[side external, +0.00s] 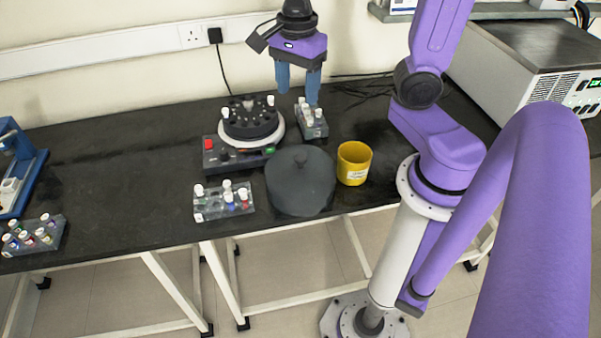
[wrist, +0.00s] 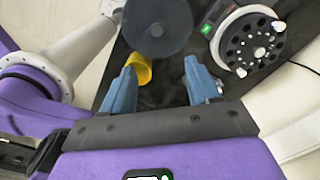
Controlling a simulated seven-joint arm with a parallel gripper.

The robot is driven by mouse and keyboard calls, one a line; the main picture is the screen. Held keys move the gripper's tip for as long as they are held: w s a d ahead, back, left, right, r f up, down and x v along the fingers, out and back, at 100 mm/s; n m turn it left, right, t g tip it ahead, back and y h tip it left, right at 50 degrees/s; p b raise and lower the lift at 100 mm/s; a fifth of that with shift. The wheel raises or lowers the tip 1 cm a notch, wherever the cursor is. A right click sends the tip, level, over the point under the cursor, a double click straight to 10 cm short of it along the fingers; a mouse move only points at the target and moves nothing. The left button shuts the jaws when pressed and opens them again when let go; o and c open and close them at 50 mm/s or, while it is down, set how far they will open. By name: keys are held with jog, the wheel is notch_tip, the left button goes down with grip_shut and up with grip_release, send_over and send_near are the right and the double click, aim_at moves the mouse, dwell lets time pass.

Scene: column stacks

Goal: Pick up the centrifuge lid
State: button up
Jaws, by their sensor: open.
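The centrifuge lid (side external: 300,185) is a dark grey round disc with a small knob in its middle. It lies on the black bench near the front edge, and it also shows at the top of the wrist view (wrist: 157,22). The centrifuge (side external: 250,128) stands behind it to the left, uncovered, with white-capped tubes in its black rotor; it also shows at the upper right of the wrist view (wrist: 250,42). My gripper (side external: 297,95) is open and empty, with blue fingers pointing down. It is above the back of the bench, apart from the lid.
A yellow cup (side external: 354,163) stands just right of the lid. A tube rack (side external: 223,200) is left of the lid, and another rack (side external: 311,121) stands below my gripper. A further rack (side external: 33,235) is at far left. A white instrument box (side external: 540,75) is at right.

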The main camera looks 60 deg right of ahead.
send_over(301, 158)
jog(key=f, duration=0.8)
jog(key=w+f, duration=0.1)
jog(key=f, duration=0.3)
jog(key=shift+f, duration=0.1)
jog(key=shift+s+f, duration=0.25)
jog(key=shift+f, duration=0.7)
jog(key=shift+s+f, duration=0.25)
jog(key=shift+f, duration=1.4)
grip_shut()
